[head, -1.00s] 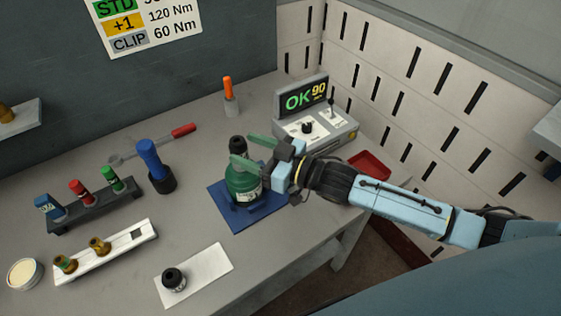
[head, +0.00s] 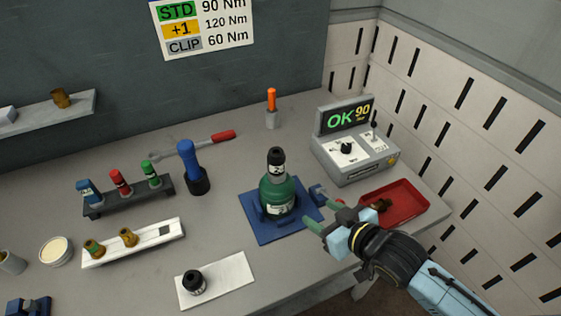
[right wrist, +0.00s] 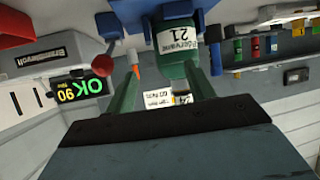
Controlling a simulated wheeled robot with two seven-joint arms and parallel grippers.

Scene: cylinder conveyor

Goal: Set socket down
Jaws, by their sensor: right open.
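A green cylinder-shaped tool (head: 278,192) stands upright on a blue mat (head: 262,232). A black socket (head: 276,160) with a white mark sits on its top. The green tool, with a label reading 21, also shows in the right wrist view (right wrist: 172,52). Another black socket (head: 193,284) stands on a white pad (head: 232,271) at the front. My right gripper (head: 323,215) is open and empty, to the right of the green tool and apart from it. Its green fingers also show in the right wrist view (right wrist: 160,85). My left gripper is not in view.
A tester (head: 368,166) reading OK 90 stands at the back right. A red tray (head: 412,205) with a brown piece in it lies near my right gripper. A blue-handled tool (head: 192,168), a dark rack (head: 127,196) and a white rack (head: 150,245) stand at the left.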

